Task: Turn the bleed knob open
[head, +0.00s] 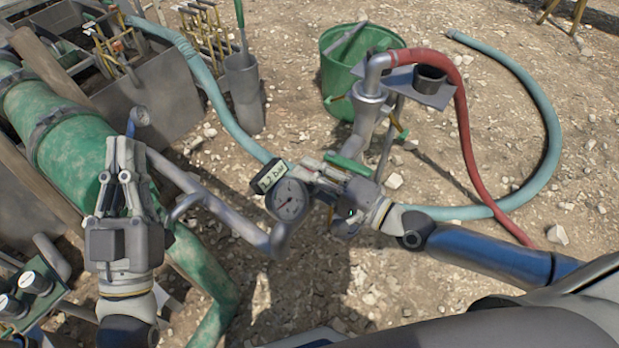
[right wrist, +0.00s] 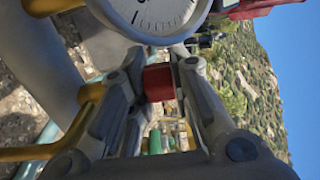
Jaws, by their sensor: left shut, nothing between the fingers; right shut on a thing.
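A small red knob (right wrist: 158,84) shows in the right wrist view just below the round white gauge (right wrist: 160,10). I take it to be the bleed knob. My right gripper (right wrist: 158,68) is shut on it, with one finger on each side. In the head view my right gripper (head: 312,172) reaches in beside the gauge (head: 288,200), and the knob is hidden there. Whether the knob is turned open cannot be told. My left gripper (head: 126,148) is shut and empty, pointing up over the green pipe at the left.
A small display (head: 269,176) sits at the gauge. A green lever (head: 348,165) is close to my right gripper. A red hose (head: 462,105), a blue hose (head: 549,130) and a green bucket (head: 340,72) are beyond. A thick green pipe (head: 68,150) runs at left. Stony ground lies open at right.

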